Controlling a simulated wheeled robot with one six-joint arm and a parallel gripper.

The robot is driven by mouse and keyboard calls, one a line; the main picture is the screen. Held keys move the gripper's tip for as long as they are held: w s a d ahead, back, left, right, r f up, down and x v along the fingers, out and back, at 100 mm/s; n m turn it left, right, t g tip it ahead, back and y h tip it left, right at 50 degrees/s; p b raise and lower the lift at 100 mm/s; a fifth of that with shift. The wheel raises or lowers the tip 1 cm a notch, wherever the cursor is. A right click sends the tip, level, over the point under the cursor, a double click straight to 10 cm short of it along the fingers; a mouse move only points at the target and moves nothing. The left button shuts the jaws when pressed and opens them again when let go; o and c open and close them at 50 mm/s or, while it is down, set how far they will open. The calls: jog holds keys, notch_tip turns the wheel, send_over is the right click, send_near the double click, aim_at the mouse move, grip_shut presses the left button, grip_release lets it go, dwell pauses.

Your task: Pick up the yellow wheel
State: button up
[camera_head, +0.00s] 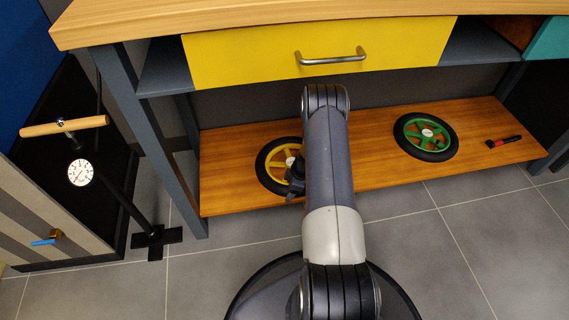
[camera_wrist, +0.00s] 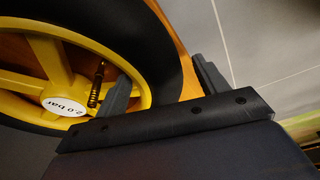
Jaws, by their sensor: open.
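The yellow wheel (camera_head: 264,166), with a black tyre, lies flat on the wooden lower shelf of the workbench, partly hidden behind my arm in the head view. In the wrist view the yellow wheel (camera_wrist: 58,62) fills the upper left, with a white "2.0 bar" label and a valve stem showing. My gripper (camera_wrist: 160,85) is open and empty. One finger is over the inside of the yellow rim near the valve, and the other is beyond the tyre's outer edge. I cannot tell how far down the fingers reach. In the head view my gripper (camera_head: 294,178) is mostly hidden.
A green wheel (camera_head: 426,137) and a small red-and-black tool (camera_head: 503,141) lie farther right on the shelf (camera_head: 375,172). The yellow drawer (camera_head: 240,58) and benchtop hang above. A floor pump (camera_head: 130,210) stands at left.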

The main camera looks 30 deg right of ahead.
jog(key=shift+f, duration=0.2)
jog(key=shift+r, duration=0.1)
jog(key=c, duration=1.4)
